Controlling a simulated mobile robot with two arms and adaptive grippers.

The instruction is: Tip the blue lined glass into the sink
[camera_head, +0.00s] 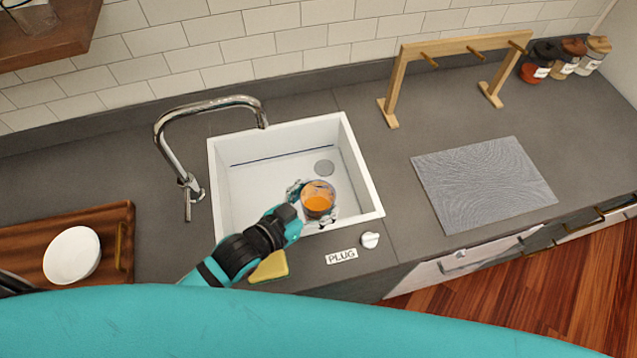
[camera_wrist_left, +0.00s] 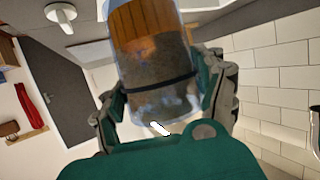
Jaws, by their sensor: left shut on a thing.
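The glass (camera_head: 318,198) is over the right front part of the white sink (camera_head: 362,180). It holds orange liquid, seen through its open top in the head view. My left gripper (camera_head: 311,205) is shut around the glass. In the left wrist view the clear glass (camera_wrist_left: 150,75) sits between the two fingers, with a dark line around it and an orange-brown part near the top of the picture. I cannot tell exactly how far the glass tilts. No stream of liquid shows. The drain (camera_head: 324,167) lies just behind the glass. My right gripper is not in view.
A chrome faucet (camera_head: 172,150) arches at the sink's back left. A yellow sponge (camera_head: 270,267), a PLUG label (camera_head: 342,257) and a white knob (camera_head: 369,240) are in front. A grey mat (camera_head: 483,184) and wooden rack (camera_head: 394,85) stand right; a tray (camera_head: 122,225) with a white bowl (camera_head: 72,255) is left.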

